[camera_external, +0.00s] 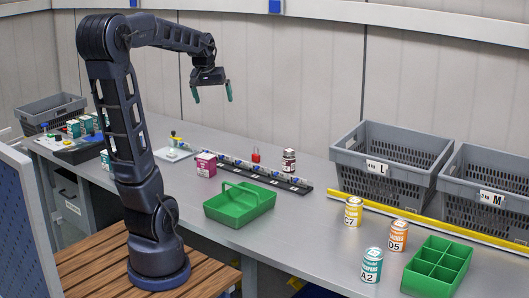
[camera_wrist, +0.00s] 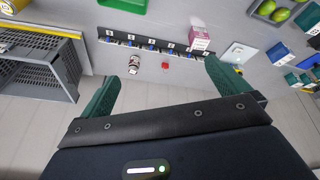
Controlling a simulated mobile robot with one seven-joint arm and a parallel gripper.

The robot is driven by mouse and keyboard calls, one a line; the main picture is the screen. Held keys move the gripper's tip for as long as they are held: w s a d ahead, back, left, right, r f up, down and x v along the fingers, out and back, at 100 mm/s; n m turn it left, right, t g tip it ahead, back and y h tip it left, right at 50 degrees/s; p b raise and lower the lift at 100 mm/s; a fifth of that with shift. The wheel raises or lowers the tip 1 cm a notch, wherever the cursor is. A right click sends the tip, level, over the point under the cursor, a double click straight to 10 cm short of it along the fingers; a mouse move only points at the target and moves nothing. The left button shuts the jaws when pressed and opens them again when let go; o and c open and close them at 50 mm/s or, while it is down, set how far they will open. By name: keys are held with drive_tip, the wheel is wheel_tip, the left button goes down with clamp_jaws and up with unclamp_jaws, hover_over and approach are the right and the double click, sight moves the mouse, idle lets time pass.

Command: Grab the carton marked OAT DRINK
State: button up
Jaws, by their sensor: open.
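My gripper (camera_external: 213,93) is open and empty, high above the back of the bench; its two green fingers stand wide apart in the wrist view (camera_wrist: 162,72). No carton is between them. A magenta and white carton (camera_external: 206,165) stands on the bench near the left end of a black numbered strip; it also shows in the wrist view (camera_wrist: 199,38). Teal and white cartons (camera_external: 74,128) stand at the far left, and another (camera_external: 105,160) is partly hidden behind my arm. The lettering on the cartons is too small to read, so I cannot tell which says OAT DRINK.
A green handled tray (camera_external: 240,204) stands in front of the black strip (camera_external: 262,177). A dark bottle (camera_external: 288,161) and a red padlock (camera_external: 256,155) stand behind it. Grey crates (camera_external: 385,160), several cans (camera_external: 372,264) and a green divided tray (camera_external: 438,267) are at right.

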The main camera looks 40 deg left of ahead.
drive_tip(key=w+a+f+n+y, duration=0.15)
drive_tip(key=w+a, duration=0.35)
drive_tip(key=a, duration=0.5)
drive_tip(key=w+a+f+n+g, duration=0.1)
drive_tip(key=w+a+f+n, duration=0.3)
drive_tip(key=a, duration=0.6)
drive_tip(key=w+a+f+n, duration=0.1)
drive_tip(key=w+a, duration=0.5)
drive_tip(key=a, duration=0.3)
drive_tip(key=s+a+f+n+g, duration=0.1)
drive_tip(key=a+f, duration=0.7)
drive_tip(key=a, duration=0.4)
drive_tip(key=a+f+n+g+y, duration=0.1)
drive_tip(key=a+f+n, duration=0.1)
drive_tip(key=a+f, duration=0.7)
drive_tip(key=s+a+f+n+y, duration=0.1)
drive_tip(key=a+f+n, duration=0.1)
drive_tip(key=a+f, duration=0.7)
drive_tip(key=shift+s+a+f+n+g, duration=0.1)
drive_tip(key=shift+s+a+n+g, duration=0.1)
drive_tip(key=shift+a, duration=1.6)
drive_tip(key=shift+s+a+f+n+g, duration=0.1)
drive_tip(key=shift+a+g, duration=0.1)
drive_tip(key=shift+a, duration=1.55)
drive_tip(key=shift+w+x, duration=0.15)
drive_tip(key=shift+x, duration=1.1)
drive_tip(key=shift+w+x, duration=0.15)
drive_tip(key=shift+x, duration=1.15)
drive_tip(key=shift+d, duration=0.1)
drive_tip(key=shift+c, duration=0.4)
